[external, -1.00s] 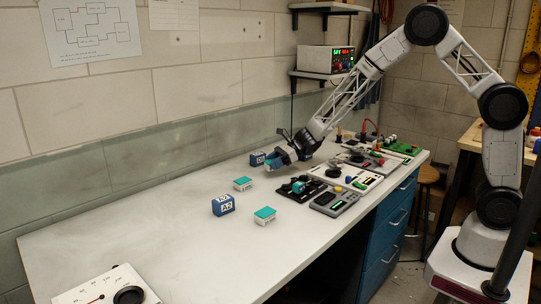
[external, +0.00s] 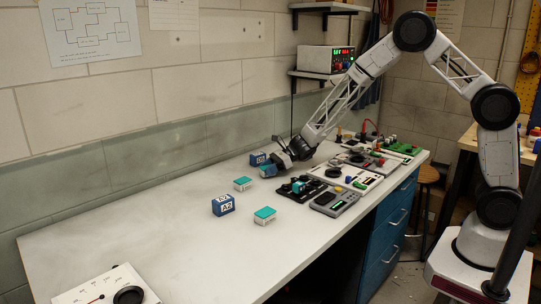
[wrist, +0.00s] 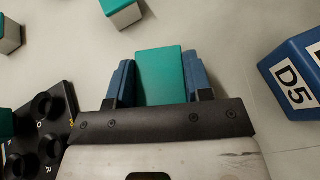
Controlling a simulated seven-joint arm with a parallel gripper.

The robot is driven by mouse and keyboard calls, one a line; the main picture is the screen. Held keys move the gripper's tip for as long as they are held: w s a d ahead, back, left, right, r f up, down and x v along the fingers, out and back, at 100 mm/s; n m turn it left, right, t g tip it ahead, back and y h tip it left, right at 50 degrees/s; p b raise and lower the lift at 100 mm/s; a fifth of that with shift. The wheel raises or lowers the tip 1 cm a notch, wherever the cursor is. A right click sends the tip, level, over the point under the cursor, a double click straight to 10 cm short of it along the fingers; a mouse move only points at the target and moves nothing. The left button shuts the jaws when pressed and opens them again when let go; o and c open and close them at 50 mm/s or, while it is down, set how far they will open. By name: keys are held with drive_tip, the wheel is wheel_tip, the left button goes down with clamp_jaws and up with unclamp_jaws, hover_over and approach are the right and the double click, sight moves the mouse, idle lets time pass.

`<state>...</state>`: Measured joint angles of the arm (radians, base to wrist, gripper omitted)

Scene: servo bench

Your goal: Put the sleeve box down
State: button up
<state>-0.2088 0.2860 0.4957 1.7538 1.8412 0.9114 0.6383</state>
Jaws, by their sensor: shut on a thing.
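The sleeve box (wrist: 160,76), with a plain teal face, is between the two blue fingers of my gripper (wrist: 160,80) in the wrist view. The fingers are shut on its sides. In the external view my gripper (external: 272,169) is low over the back part of the bench, and the held box (external: 267,171) shows only as a small teal patch at the fingertips. I cannot tell whether the box touches the bench top.
A blue block marked D5 (wrist: 295,85) stands right of my gripper in the wrist view. Two teal-topped white boxes (external: 243,184) (external: 265,216) and a blue A2 block (external: 223,205) stand nearer. A black panel (external: 301,189) is close by. The bench's left is mostly clear.

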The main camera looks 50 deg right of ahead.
drive_tip(key=shift+f, duration=0.2)
drive_tip(key=shift+f, duration=0.15)
drive_tip(key=o, duration=0.9)
drive_tip(key=v, duration=1.2)
idle(0.6)
